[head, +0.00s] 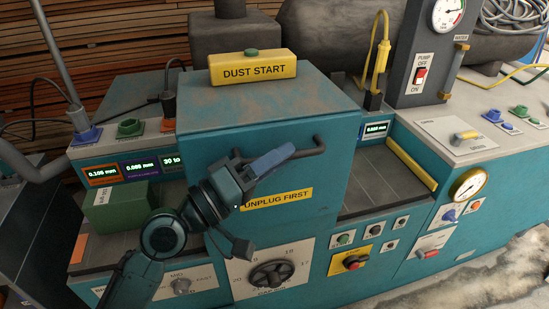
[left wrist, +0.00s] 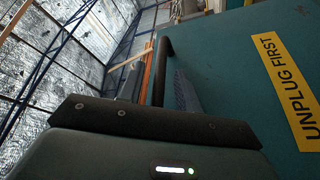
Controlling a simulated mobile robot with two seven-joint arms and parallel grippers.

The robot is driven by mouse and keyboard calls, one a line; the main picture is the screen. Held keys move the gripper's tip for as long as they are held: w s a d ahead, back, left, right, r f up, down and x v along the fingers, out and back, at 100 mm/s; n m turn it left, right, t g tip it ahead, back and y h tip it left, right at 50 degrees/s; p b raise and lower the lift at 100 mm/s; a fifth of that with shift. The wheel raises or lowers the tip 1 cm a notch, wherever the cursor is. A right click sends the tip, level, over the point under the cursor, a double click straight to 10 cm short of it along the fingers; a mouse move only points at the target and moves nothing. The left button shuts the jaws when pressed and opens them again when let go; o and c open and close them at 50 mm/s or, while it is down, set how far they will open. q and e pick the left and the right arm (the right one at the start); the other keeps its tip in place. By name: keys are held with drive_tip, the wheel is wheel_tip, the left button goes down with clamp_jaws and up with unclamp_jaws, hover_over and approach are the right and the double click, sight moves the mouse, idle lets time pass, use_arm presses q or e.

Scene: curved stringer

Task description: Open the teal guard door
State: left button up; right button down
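The teal guard door (head: 325,180) is the front face of the box in the middle of the machine. It carries a yellow "UNPLUG FIRST" label (head: 278,199) and looks closed. Its dark bar handle (head: 316,149) sticks out near the top. My left gripper (head: 272,159) is at the handle, with a blue-grey finger lying along it and covering part of it. In the left wrist view the handle (left wrist: 162,70) rises beside a grey finger (left wrist: 184,92), and the gripper body hides its lower end. Whether the fingers are closed on it is unclear. My right gripper is not in view.
A yellow "DUST START" block (head: 253,70) sits on top of the box. A green box (head: 116,207) stands on the left ledge. A dial (head: 271,273) is below the door. The dark ledge (head: 378,180) to the right is clear.

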use_arm(q)
clamp_jaws()
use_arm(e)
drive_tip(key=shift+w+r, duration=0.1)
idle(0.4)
